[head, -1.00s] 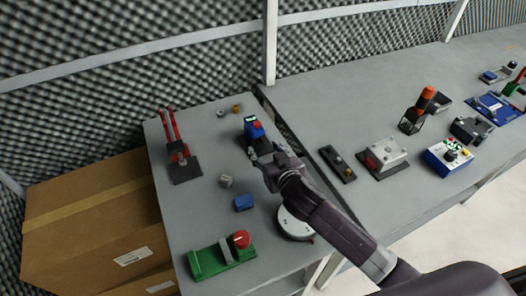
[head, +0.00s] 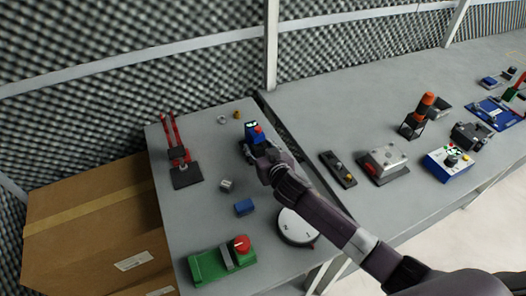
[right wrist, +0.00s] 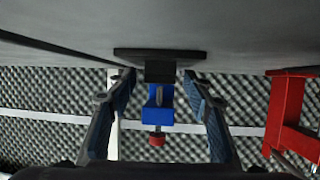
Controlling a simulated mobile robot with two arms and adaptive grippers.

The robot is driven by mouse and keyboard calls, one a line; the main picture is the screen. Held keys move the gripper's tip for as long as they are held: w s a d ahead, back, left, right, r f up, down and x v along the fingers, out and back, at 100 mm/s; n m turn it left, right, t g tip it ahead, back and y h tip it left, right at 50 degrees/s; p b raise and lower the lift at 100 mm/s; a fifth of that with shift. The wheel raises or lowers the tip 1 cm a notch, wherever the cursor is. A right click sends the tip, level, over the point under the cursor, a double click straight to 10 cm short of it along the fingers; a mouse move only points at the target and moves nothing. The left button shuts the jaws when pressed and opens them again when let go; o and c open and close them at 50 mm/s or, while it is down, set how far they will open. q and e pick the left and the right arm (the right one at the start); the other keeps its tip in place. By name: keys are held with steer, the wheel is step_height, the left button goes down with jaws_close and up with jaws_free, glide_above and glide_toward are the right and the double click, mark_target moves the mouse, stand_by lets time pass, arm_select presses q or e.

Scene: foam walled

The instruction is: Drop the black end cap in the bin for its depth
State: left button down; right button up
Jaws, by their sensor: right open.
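In the right wrist view the picture is upside down: the open fingers (right wrist: 160,100) stand on either side of the blue device (right wrist: 158,116), with a visible gap on each side. Its black base (right wrist: 160,54) sits on the table. Nothing is held. I cannot make out a black end cap or any bin for it in these frames. My left gripper is not in view.
On the grey table are a red toggle clamp (head: 176,152), a small grey block (head: 227,185), a blue block (head: 244,208), a green fixture (head: 208,266) and a round white dial (head: 297,228). A black plate (head: 338,169) and a grey box (head: 385,163) stand to the right. A cardboard box (head: 95,220) is at left.

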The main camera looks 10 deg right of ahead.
steer(key=shift+w+f, duration=0.2)
steer(key=shift+w, duration=0.35)
steer(key=c, duration=1.2)
